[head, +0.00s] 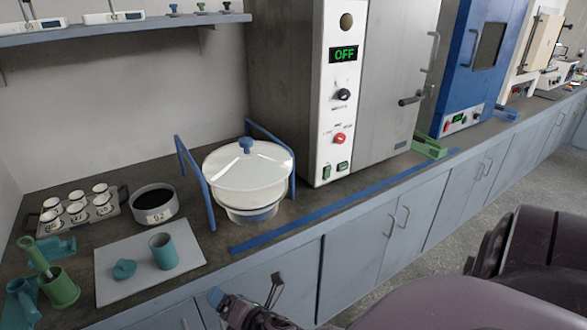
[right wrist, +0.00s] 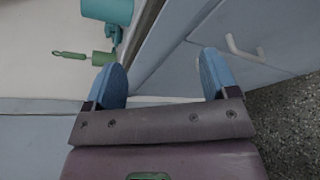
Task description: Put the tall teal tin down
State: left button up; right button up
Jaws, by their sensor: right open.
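The tall teal tin (head: 163,251) stands upright on a pale mat (head: 142,282) near the front of the bench. A teal cylinder at the top of the right wrist view (right wrist: 106,10) looks like the same tin, cut off by the frame. A small teal knobbed piece (head: 123,269) lies to the tin's left on the mat. My right gripper (head: 245,292) is open and empty, in front of the bench edge, apart from the tin and to its lower right. In the right wrist view its blue fingers (right wrist: 162,76) are wide apart. My left gripper is not in view.
A green mortar with pestle (head: 61,289) stands left of the mat. Behind are a dark-filled bowl (head: 154,204), a rack of small white cups (head: 100,212) and a white lidded vessel (head: 248,172) between blue rails. A blue strip (head: 340,203) runs along the bench front.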

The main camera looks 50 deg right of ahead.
jog(key=s+d+f+m+g, duration=0.1)
jog(key=s+f+m+g, duration=0.1)
jog(key=s+m, duration=0.7)
jog(key=s+d+f+m+g, duration=0.2)
jog(key=s+f+m, duration=0.2)
jog(key=s+m, duration=0.5)
jog(key=m, duration=0.5)
jog(key=shift+s+f+m+g, duration=0.15)
jog(key=shift+m+g, duration=0.15)
jog(key=shift+m, duration=0.1)
